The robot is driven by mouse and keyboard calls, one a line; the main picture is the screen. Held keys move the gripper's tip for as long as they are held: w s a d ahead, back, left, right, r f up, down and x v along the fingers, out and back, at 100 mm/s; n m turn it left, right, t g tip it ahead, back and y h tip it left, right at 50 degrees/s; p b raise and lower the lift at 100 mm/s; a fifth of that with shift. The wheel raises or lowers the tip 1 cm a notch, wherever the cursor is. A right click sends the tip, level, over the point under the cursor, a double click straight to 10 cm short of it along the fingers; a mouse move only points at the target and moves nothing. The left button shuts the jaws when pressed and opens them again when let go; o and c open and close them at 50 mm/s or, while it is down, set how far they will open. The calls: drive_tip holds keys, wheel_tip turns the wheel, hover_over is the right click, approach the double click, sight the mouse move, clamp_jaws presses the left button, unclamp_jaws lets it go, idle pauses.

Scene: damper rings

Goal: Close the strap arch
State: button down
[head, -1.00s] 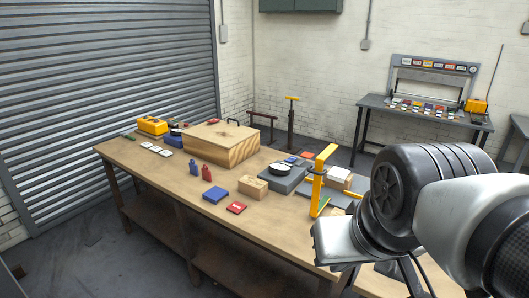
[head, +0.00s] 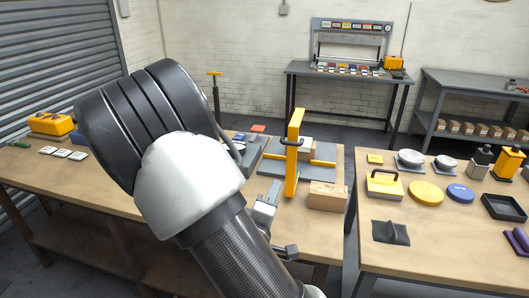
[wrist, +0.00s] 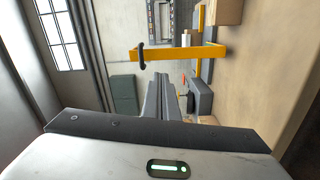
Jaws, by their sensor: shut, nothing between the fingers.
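The yellow strap arch (head: 294,155) stands upright on a grey base (head: 268,168) near the right end of the workbench. It has a black handle (head: 291,142) high on its bar. The arch also shows in the wrist view (wrist: 185,53), turned sideways, with its handle (wrist: 141,56) at the left end. A wooden block (head: 306,144) sits behind the arch on the base. My gripper (wrist: 164,88) is shut and empty, apart from the arch and its handle. In the head view my arm hides much of the gripper and the bench left of the arch.
A loose wooden block (head: 327,196) lies in front of the base. A right-hand table (head: 440,245) holds a yellow handled block (head: 384,186), discs and a black tray (head: 505,207). A gap separates it from the workbench. A rack table (head: 350,72) stands behind.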

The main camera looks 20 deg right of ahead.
drive_tip(key=s+r+n+t+h, duration=0.1)
drive_tip(key=n+t, duration=0.1)
drive_tip(key=b, duration=0.2)
approach(290, 144)
drive_tip(key=x, duration=0.6)
drive_tip(key=shift+w+d, duration=0.1)
drive_tip(key=shift+w, duration=0.1)
